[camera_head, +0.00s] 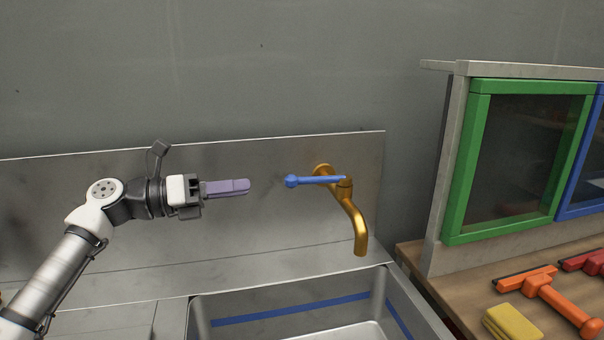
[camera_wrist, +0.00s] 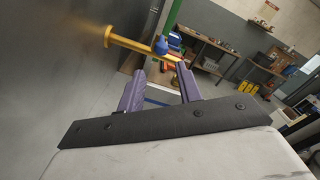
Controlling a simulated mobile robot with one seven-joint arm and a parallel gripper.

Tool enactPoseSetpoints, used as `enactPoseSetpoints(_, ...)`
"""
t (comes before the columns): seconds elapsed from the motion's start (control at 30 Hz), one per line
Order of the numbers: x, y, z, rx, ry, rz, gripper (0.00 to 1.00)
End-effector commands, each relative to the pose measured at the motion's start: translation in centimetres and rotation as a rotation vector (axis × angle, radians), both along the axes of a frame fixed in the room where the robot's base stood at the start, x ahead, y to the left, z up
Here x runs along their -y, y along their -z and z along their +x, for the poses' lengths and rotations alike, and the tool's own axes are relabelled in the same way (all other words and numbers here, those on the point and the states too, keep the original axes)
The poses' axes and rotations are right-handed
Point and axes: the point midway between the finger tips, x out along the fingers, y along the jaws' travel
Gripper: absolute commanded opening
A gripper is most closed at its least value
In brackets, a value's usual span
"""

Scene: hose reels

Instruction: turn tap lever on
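The gold tap (camera_head: 355,222) comes out of the metal back panel, its spout bent down over the sink; no water shows. Its blue lever (camera_head: 315,181) lies roughly level, with the round knob end pointing left towards my gripper. My gripper (camera_head: 248,186), with purple fingers, is left of the knob at about the same height, with a gap between. In the wrist view my gripper (camera_wrist: 161,70) has its two fingers apart with nothing between them. The lever's blue knob (camera_wrist: 160,45) shows beyond the fingertips, in front of the gold tap (camera_wrist: 128,43).
The sink basin (camera_head: 200,318) with a blue stripe lies below the tap. To the right, a wooden counter (camera_head: 455,290) holds a yellow cloth (camera_head: 513,322), an orange tool (camera_head: 560,300) and a green-framed cabinet (camera_head: 456,190). The space between gripper and lever is clear.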

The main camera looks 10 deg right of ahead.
Motion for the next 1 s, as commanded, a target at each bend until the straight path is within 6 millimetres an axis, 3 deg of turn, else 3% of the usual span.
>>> enactPoseSetpoints(0.17,2.1,-0.1,0.0,0.000,0.004,0.003,0.35)
enactPoseSetpoints(0.6,11.0,-0.2,0.3,-0.001,0.004,0.001,0.35)
enactPoseSetpoints(0.8,13.2,-0.1,0.5,0.000,0.001,0.000,0.35)
enactPoseSetpoints(1.0,13.7,0.0,0.5,-0.001,0.000,-0.001,0.35)
